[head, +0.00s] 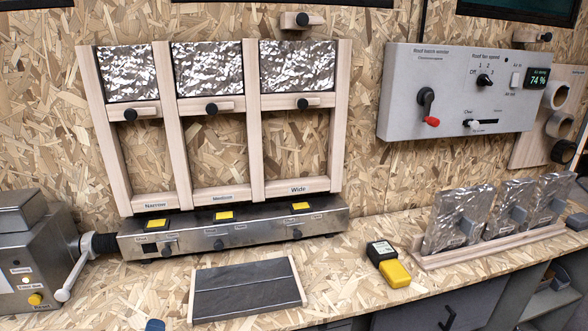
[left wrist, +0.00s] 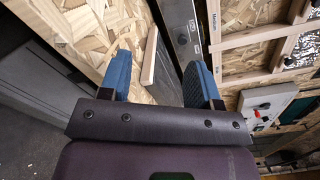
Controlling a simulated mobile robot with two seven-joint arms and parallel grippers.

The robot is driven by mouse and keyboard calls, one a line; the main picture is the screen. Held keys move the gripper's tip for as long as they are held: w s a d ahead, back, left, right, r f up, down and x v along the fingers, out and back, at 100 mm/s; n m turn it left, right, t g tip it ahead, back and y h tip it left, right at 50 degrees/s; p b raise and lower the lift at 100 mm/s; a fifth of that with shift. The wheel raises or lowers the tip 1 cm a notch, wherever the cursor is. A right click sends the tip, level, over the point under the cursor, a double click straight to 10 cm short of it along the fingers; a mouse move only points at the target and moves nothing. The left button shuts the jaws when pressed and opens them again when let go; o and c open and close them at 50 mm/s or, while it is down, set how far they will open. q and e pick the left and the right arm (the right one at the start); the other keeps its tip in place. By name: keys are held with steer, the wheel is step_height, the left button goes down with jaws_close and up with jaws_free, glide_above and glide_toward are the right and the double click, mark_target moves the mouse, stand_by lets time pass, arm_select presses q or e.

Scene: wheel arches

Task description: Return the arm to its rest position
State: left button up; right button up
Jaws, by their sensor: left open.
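My left gripper (left wrist: 160,64) shows in the left wrist view with its two blue fingers spread apart and nothing between them. In the head view only a small blue tip (head: 155,325) shows at the bottom edge, in front of the bench and left of the dark slatted panel (head: 248,290). The rest of the left arm is out of the head view. My right gripper shows in neither view.
A wooden frame with three foil-covered windows (head: 212,72) stands behind a metal control strip (head: 235,233). A grey machine with a crank (head: 35,255) is at left. A yellow-black device (head: 395,273) and a rack of foil panels (head: 490,248) stand at right.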

arm_select(q)
steer(key=s+d+f+n+g+h, duration=0.1)
steer(key=s+f+n+g+h, duration=0.1)
steer(key=s+f+n, duration=0.4)
steer(key=s+d+f+n+g+h, duration=0.1)
steer(key=s+f+n, duration=0.5)
steer(key=s+n, duration=0.8)
steer(key=s+g+h, duration=0.1)
steer(key=g, duration=0.1)
steer(key=shift+d+n+g, duration=0.3)
steer(key=shift+d, duration=0.05)
steer(key=shift+w, duration=0.1)
stand_by(0.6)
